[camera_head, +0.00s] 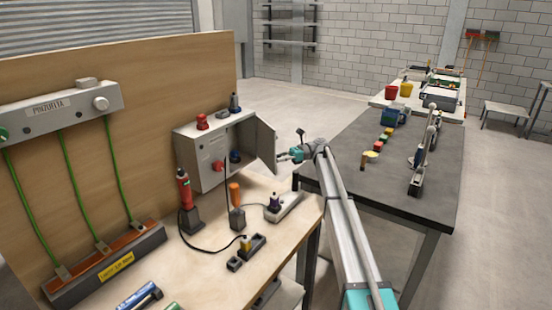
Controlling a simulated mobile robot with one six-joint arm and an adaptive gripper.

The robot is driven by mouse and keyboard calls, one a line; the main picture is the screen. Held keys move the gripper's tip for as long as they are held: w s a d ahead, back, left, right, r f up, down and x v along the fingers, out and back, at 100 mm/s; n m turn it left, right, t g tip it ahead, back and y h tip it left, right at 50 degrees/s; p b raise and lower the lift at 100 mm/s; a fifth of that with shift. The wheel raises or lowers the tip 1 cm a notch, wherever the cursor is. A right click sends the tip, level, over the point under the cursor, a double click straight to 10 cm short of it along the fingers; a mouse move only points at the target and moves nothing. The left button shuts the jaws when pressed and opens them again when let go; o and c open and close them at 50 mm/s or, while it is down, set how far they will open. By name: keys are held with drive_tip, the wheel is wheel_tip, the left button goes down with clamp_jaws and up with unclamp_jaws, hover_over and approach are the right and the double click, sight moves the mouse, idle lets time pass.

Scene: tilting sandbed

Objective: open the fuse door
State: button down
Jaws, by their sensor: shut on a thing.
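A grey fuse box (200,160) stands against the wooden back panel at the back of the workbench. Its fuse door (265,146) stands swung out on the box's right side. My gripper (284,157) is at the free edge of the door, shut on the door or its handle. The exact contact is too small to make out. My arm reaches in from the bottom right. The right part of the inside, next to the door, is partly in view.
Red and dark plugs (202,121) sit on top of the box. A red-handled tool (185,187), an orange-handled tool (234,194) and a grey block with a dark knob (283,206) stand on the bench in front. A dark table (400,190) with small items lies right of my arm.

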drive_tip(key=shift+w+a, duration=0.1)
drive_tip(key=shift+c, duration=2.1)
unclamp_jaws()
